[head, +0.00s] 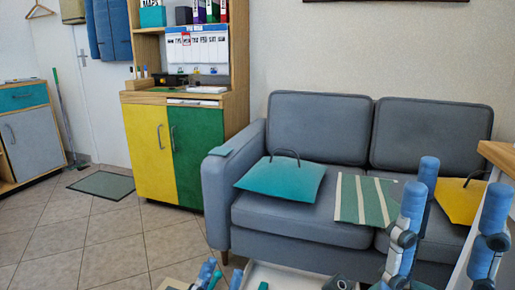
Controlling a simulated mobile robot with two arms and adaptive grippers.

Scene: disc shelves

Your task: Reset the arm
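Blue arm links of mine with dark joints (405,238) rise at the lower right, in front of the sofa. Smaller blue and dark parts (208,272) show at the bottom edge left of centre. A dark part (340,284) is cut off by the bottom edge. I cannot make out gripper fingers on any of these, nor whether anything is held.
A grey sofa (300,218) with teal (282,181), striped (365,200) and yellow (460,201) items stands ahead. A yellow-and-green cabinet (150,150) is left of it. A wooden edge (498,153) is at right. Tiled floor (100,238) is open at left.

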